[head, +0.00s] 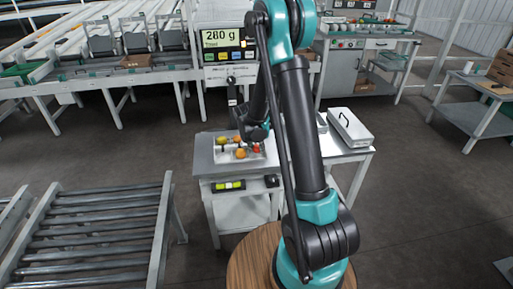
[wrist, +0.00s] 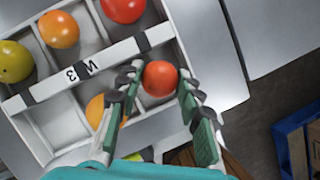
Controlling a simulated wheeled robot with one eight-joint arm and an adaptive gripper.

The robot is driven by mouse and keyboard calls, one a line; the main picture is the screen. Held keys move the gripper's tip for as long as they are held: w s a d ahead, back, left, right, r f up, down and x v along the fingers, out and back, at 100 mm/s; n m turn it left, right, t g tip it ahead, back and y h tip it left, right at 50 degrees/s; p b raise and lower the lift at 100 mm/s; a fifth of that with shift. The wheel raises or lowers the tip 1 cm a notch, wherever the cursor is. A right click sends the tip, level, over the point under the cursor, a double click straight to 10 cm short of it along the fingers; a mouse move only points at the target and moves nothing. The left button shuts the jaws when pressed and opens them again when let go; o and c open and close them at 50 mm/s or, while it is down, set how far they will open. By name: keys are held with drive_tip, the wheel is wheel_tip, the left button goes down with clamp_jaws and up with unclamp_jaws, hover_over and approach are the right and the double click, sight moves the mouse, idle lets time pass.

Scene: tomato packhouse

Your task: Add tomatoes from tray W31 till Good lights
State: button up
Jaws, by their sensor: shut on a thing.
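The white divided tray (head: 224,159) sits on the grey table below my arm. In the wrist view, the tray (wrist: 112,60) carries an upside-down label with "W" and "3" readable. My gripper (wrist: 160,92) is shut on a red-orange tomato (wrist: 160,78), with one finger on each side. The tomato is over or in a right-hand compartment; its height is unclear. A yellow-green tomato (wrist: 15,62), an orange one (wrist: 58,29) and a red one (wrist: 123,6) lie beyond the label bar. Another orange tomato (wrist: 97,108) is partly behind the left finger. The display (head: 224,41) reads 280 g; its smaller word is unclear.
A grey lidded box (head: 350,128) stands on the table's right side. A roller conveyor (head: 95,235) lies at the front left. A blue crate (wrist: 298,140) shows at the wrist view's right edge. Open floor lies to the right.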

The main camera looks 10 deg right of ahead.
drive_tip(key=shift+f, duration=0.55)
idle(0.4)
drive_tip(key=o, duration=0.9)
drive_tip(key=c, duration=0.4)
drive_tip(key=shift+o, duration=0.2)
drive_tip(key=shift+r, duration=3.45)
